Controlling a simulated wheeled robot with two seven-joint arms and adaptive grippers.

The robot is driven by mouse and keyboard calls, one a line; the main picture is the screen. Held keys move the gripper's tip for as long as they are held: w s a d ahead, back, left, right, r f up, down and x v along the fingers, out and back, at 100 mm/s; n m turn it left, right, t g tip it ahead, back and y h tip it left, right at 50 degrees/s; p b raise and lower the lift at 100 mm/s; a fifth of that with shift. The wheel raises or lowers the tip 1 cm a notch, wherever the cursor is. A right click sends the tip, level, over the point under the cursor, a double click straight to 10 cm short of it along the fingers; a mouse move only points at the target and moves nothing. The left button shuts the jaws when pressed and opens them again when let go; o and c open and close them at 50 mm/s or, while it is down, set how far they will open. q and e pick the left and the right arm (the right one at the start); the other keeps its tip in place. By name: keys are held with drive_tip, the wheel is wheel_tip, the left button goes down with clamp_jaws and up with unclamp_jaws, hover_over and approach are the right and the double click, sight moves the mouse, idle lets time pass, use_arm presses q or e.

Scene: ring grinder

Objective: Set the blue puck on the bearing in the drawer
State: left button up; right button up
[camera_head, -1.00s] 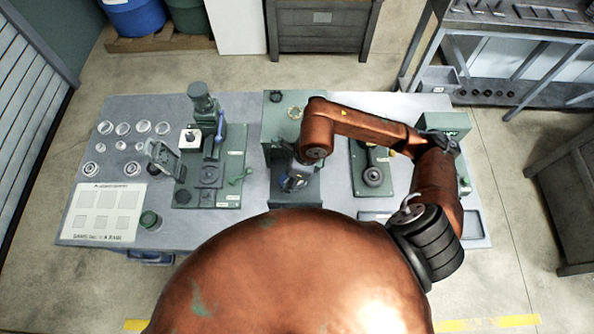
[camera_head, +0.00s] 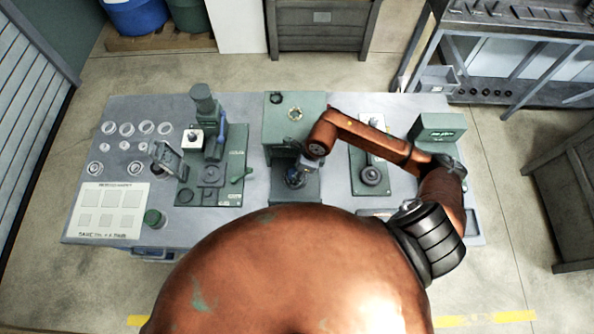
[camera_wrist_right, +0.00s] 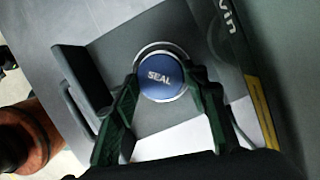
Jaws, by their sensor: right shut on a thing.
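The blue puck (camera_wrist_right: 160,79), marked SEAL, lies face-up between the fingers of my right gripper (camera_wrist_right: 163,98) in the right wrist view. A silver ring, the bearing (camera_wrist_right: 160,45), shows around the puck's far edge, below it or level with it; I cannot tell whether they touch. In the head view my right gripper (camera_head: 299,176) is over the grey-green drawer (camera_head: 291,194) of the middle cabinet. The gripper and arm partly hide the drawer's inside there. My left gripper is in neither view.
The green cabinet (camera_head: 291,125) stands behind the drawer. A green press machine (camera_head: 212,165) is to the left, and a green fixture (camera_head: 370,175) to the right. Several silver rings (camera_head: 126,129) and a white sheet (camera_head: 110,208) lie at the table's left.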

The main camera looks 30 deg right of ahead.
drive_tip(key=shift+f, duration=0.1)
drive_tip(key=o, duration=1.2)
drive_tip(key=shift+r, duration=0.2)
drive_tip(key=b+v, duration=0.2)
drive_tip(key=v, duration=1)
drive_tip(key=shift+f, duration=0.1)
